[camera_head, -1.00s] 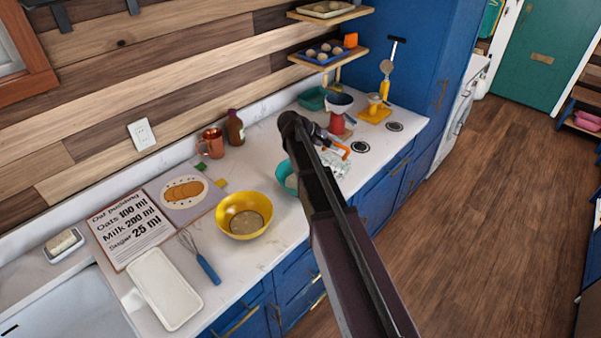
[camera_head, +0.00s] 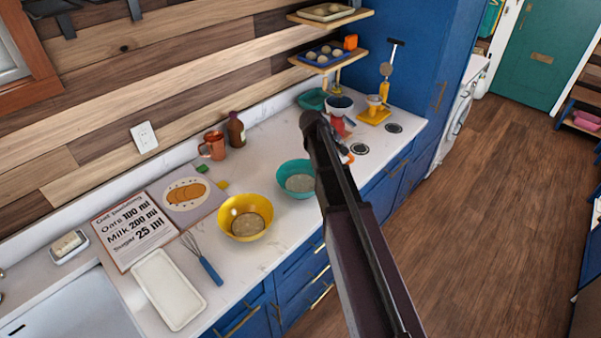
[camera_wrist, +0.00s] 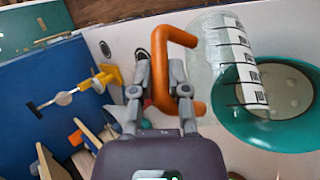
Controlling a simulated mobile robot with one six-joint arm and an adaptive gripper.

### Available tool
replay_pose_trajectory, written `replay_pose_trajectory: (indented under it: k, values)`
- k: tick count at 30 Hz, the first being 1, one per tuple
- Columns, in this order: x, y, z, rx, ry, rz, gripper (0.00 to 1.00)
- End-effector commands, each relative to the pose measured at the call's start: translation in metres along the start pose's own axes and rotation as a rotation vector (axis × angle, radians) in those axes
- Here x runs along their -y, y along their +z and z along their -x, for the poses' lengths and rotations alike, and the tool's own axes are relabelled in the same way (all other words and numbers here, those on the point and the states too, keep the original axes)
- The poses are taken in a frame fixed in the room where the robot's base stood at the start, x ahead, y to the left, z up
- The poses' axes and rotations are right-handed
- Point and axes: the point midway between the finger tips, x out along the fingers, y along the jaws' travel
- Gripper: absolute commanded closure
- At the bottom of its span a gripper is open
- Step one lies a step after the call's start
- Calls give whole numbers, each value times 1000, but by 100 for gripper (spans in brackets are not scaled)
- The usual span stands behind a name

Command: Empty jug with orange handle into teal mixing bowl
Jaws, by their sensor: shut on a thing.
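The clear jug (camera_wrist: 208,55) with black measuring marks shows in the wrist view. My gripper (camera_wrist: 160,95) is shut on its orange handle (camera_wrist: 186,37). In that view the jug overlaps the near edge of the teal mixing bowl (camera_wrist: 285,138); I cannot tell its height above it or what it contains. In the head view the teal bowl (camera_head: 284,186) stands on the white counter with something pale inside. My arm hides most of the jug there; a bit of orange handle (camera_head: 348,158) shows beside it.
A yellow bowl (camera_head: 228,226) stands left of the teal bowl, with a whisk (camera_head: 207,268) and white tray (camera_head: 167,289) farther left. A copper mug (camera_head: 213,146) and brown bottle (camera_head: 236,129) stand behind. A red-based scale-like item (camera_head: 338,124) is to the right.

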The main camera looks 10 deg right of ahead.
Motion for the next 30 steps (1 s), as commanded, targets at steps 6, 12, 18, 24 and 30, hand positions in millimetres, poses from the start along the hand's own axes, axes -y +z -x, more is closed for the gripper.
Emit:
replay_pose_trajectory:
  k: [6, 12, 18, 24, 30]
  values:
    - [-7, 8, -5, -59, -85, -40, 100]
    - [-13, 14, -10, -114, -160, -74, 100]
    - [-15, 22, -23, -163, -228, -104, 100]
    - [-15, 28, -38, -210, -293, -132, 100]
    - [-10, 33, -57, -258, -360, -161, 100]
